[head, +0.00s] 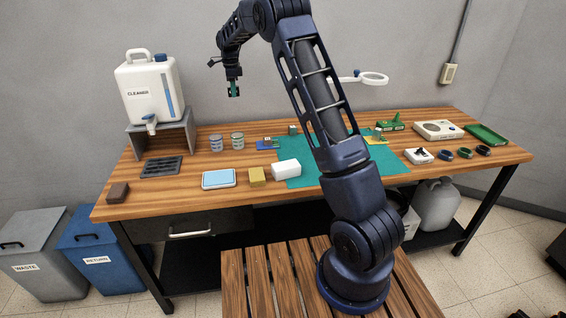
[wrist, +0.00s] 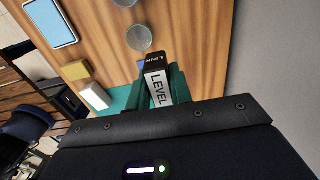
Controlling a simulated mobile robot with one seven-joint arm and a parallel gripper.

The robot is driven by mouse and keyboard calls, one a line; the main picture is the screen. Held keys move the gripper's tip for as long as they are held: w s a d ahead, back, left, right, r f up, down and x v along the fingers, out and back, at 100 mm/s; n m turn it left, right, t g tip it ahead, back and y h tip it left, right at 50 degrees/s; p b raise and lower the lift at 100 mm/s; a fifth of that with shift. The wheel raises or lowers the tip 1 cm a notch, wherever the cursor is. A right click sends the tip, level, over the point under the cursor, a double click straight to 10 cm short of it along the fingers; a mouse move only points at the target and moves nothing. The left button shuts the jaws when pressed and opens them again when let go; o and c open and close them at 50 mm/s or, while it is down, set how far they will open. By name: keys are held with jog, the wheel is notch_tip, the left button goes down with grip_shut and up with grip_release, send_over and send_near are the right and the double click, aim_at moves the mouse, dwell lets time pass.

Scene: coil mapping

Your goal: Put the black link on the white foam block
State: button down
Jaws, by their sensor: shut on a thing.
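My gripper (head: 234,87) is raised high above the back left part of the bench, fingers pointing down. In the wrist view its green fingers (wrist: 157,88) are shut on the black link (wrist: 156,59), a small block with a black end marked LINK and a white face marked LEVEL. The white foam block (head: 286,169) lies on the bench at the left edge of the green mat, well below and to the right of my gripper in the head view. It also shows in the wrist view (wrist: 95,97), with its top bare.
A yellow block (head: 257,177) and a light blue tray (head: 218,179) lie left of the foam block. Two jars (head: 237,141) stand behind them. A cleaner jug (head: 150,88) stands on a grey stand at the left. A magnifier lamp (head: 373,78) rises behind my arm.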

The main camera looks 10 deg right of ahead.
jog(key=s+d+r, duration=0.3)
jog(key=s+d, duration=0.7)
jog(key=s, duration=0.3)
send_over(286, 165)
jog(key=f, duration=0.2)
notch_tip(286, 165, down, 20)
jog(key=shift+r, duration=0.25)
jog(key=shift+f, duration=0.15)
jog(key=c, duration=1.3)
grip_release()
jog(key=shift+o, duration=0.2)
